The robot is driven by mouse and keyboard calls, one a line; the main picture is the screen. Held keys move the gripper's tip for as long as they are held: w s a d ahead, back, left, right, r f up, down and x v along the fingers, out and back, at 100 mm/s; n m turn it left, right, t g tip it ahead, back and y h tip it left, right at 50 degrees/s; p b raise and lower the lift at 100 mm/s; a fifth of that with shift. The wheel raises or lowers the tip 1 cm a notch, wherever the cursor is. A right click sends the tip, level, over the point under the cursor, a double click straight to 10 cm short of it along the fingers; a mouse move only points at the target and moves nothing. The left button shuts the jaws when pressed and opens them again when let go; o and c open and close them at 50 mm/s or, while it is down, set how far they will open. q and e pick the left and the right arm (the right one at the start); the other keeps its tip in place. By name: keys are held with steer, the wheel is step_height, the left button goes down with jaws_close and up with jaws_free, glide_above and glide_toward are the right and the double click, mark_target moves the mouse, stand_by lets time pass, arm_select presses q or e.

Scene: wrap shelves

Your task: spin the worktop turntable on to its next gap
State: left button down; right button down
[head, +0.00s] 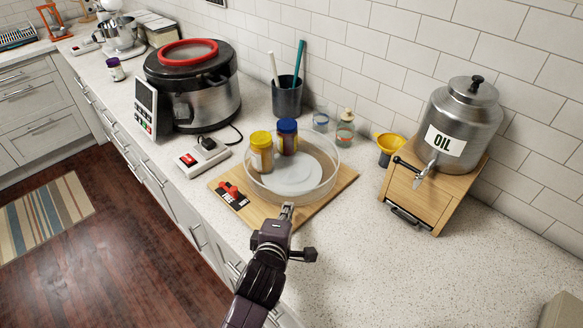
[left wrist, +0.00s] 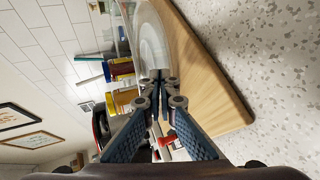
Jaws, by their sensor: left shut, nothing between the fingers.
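The turntable (head: 318,190) is a clear round tray with a raised rim on a wooden board (head: 343,178). A yellow-lidded jar (head: 261,158) and a blue-lidded jar (head: 288,142) stand in its back left part; the rest of its floor is bare. My left gripper (head: 288,208) is shut and empty at the tray's near rim; I cannot tell whether it touches. In the left wrist view its fingertips (left wrist: 160,76) meet in front of the clear rim (left wrist: 150,35). My right gripper is not in view.
A red and black device (head: 232,195) lies on the board's left corner. A switch box (head: 202,156) and large cooker (head: 200,95) stand left. An oil dispenser (head: 459,125) on a wooden stand (head: 425,200) is right.

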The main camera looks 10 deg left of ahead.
mark_target(274, 196)
arm_select(q)
steer(key=shift+w+a, duration=0.2)
steer(key=shift+w, duration=0.9)
steer(key=shift+s+a+p, duration=0.15)
steer(key=shift+a+p, duration=0.1)
steer(key=shift+a, duration=0.35)
steer(key=shift+s+a+p, duration=0.15)
steer(key=shift+a+p, duration=0.1)
steer(key=shift+a, duration=0.3)
steer(key=shift+w+a+p, duration=0.15)
steer(key=shift+a+p, duration=0.05)
steer(key=shift+a, duration=0.35)
steer(key=shift+w+a+p, duration=0.15)
steer(key=shift+a, duration=0.4)
